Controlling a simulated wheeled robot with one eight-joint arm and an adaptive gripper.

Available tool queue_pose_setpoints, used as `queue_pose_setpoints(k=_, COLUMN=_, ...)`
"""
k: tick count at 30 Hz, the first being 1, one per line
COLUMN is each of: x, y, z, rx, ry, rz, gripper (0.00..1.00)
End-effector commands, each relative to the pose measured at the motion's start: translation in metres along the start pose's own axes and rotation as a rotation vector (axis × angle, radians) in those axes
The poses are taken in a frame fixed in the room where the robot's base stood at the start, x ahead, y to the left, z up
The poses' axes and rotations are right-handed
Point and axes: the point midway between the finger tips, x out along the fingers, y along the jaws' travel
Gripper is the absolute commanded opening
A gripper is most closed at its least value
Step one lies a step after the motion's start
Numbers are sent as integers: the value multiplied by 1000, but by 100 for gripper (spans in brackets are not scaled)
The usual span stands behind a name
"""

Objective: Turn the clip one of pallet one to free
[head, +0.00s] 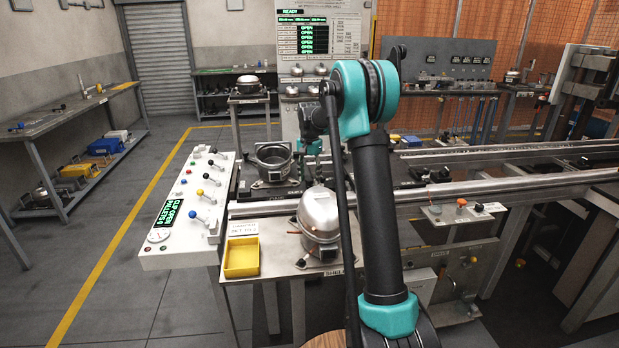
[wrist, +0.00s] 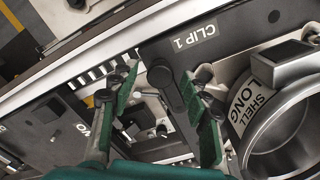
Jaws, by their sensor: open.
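Clip one is a dark round-ended lever (wrist: 160,78) beside the white "CLIP 1" label on the dark pallet (wrist: 235,35) in the wrist view. My gripper (wrist: 160,88) is open, its two green fingers on either side of the clip's round end. I cannot tell whether either finger touches it. In the head view my gripper (head: 313,147) is lowered over the pallet, right of the open metal shell (head: 272,173); the clip is not distinguishable there. The shell, marked "SHELL LONG", also shows in the wrist view (wrist: 252,100), close to the right finger.
A lever panel (head: 158,235) with a green display stands left of the pallet. In front, a closed compressor (head: 319,222) and a yellow tray (head: 242,257) stand on a small table. Rails (head: 480,188) run to the right. The floor at left is clear.

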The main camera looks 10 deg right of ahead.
Motion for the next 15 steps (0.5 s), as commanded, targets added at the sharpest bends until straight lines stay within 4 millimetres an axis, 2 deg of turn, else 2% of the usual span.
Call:
queue_pose_setpoints(k=4, x=-4, y=0, z=0, rx=0, ry=0, rz=0, gripper=47)
queue_pose_setpoints(k=7, x=-14, y=0, z=0, rx=0, ry=0, rz=0, gripper=47)
queue_pose_setpoints(k=15, x=-68, y=0, z=0, rx=0, ry=0, rz=0, gripper=47)
